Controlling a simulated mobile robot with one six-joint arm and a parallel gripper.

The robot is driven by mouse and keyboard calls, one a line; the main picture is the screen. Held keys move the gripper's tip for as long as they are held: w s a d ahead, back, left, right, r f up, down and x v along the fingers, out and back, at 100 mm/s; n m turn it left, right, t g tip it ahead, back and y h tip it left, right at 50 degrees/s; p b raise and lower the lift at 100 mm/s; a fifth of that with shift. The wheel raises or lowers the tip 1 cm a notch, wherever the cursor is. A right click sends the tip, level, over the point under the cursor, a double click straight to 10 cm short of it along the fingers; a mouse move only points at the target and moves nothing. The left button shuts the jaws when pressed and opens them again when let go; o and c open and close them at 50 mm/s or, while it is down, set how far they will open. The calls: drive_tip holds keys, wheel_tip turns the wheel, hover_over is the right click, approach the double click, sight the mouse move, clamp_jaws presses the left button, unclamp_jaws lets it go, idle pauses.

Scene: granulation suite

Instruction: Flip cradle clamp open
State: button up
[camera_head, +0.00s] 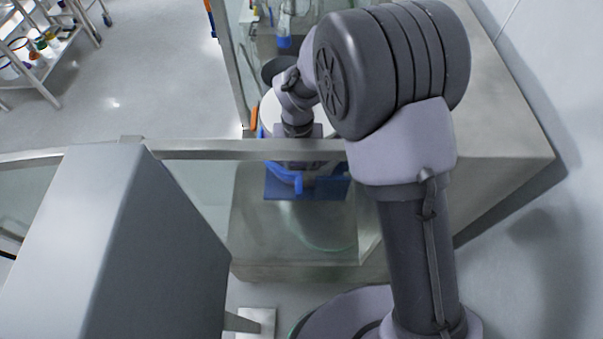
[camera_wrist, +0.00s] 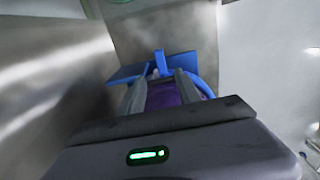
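The blue cradle (camera_head: 308,187) sits on the metal bench top inside a glass-walled enclosure in the head view. A curved blue piece, perhaps the clamp (camera_head: 287,177), stands at its front left. In the wrist view, blue cradle parts (camera_wrist: 131,73) lie just beyond my gripper (camera_wrist: 162,77), with an upright blue tab (camera_wrist: 160,60) between the fingertips in the picture. The two dark fingers are apart, with a purple surface showing between them. I cannot tell whether they touch the tab. In the head view, my arm hides the fingers.
A metal-framed rail (camera_head: 230,150) crosses in front of the cradle, with glass below it. A large grey cabinet (camera_head: 125,245) stands at left front. A white wall (camera_head: 560,60) is close on the right. A shelf rack (camera_head: 45,60) stands far left, with open floor before it.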

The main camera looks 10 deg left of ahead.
wheel_tip(320, 180, down, 14)
drive_tip(key=b, duration=0.3)
drive_tip(key=shift+w+f, duration=0.1)
drive_tip(key=shift+f, duration=0.1)
clamp_jaws()
idle(1.2)
